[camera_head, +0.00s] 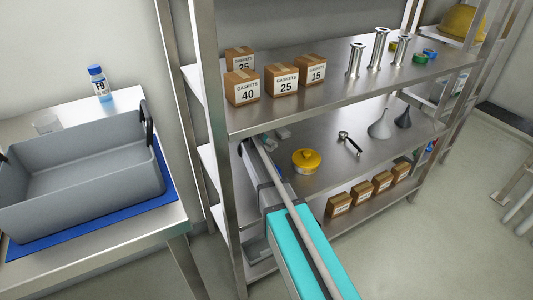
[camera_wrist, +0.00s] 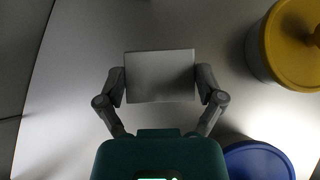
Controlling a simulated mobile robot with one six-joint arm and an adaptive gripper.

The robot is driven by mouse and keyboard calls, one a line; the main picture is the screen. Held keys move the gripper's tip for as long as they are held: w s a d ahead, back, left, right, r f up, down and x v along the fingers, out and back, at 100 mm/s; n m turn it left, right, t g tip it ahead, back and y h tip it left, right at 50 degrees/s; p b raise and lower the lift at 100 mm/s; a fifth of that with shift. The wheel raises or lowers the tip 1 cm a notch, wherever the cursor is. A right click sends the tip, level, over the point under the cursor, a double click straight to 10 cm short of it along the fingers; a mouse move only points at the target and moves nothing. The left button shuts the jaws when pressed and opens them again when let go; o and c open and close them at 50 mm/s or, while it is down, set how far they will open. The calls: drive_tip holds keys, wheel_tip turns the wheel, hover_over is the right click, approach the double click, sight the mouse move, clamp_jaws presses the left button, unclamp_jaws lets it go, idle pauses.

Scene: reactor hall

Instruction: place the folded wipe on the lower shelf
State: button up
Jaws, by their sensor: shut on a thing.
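The folded wipe (camera_wrist: 160,68) is a flat pale grey rectangle in the wrist view. My gripper (camera_wrist: 160,84) is shut on it, one finger at each short side. It is over a light grey shelf surface; whether the wipe touches that surface I cannot tell. In the head view my arm reaches into the rack onto the middle shelf (camera_head: 335,178), below the shelf with the gasket boxes. My gripper and the wipe are not clearly visible there, behind my arm and the upper shelf.
A yellow lidded tin (camera_head: 306,160) stands close right of my gripper, also in the wrist view (camera_wrist: 296,45). A round blue thing (camera_wrist: 258,162) is at lower right there. A strainer (camera_head: 349,141) and funnels (camera_head: 379,126) stand farther right. Gasket boxes (camera_head: 243,87) sit above.

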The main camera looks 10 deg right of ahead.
drive_tip(key=shift+f, duration=0.1)
idle(0.3)
drive_tip(key=shift+f+b, duration=1.8)
drive_tip(key=shift+b, duration=0.1)
drive_tip(key=shift+f, duration=0.15)
drive_tip(key=o, duration=0.4)
drive_tip(key=shift+o, duration=0.2)
drive_tip(key=shift+r, duration=0.25)
drive_tip(key=shift+p+v, duration=0.8)
drive_tip(key=shift+v, duration=0.15)
drive_tip(key=p+v, duration=0.2)
drive_tip(key=v, duration=0.1)
drive_tip(key=shift+s+a+r+p, duration=0.1)
drive_tip(key=shift+s+r+p, duration=0.05)
drive_tip(key=shift+r+p, duration=0.15)
drive_tip(key=shift+p+v, duration=0.6)
drive_tip(key=shift+v, duration=0.4)
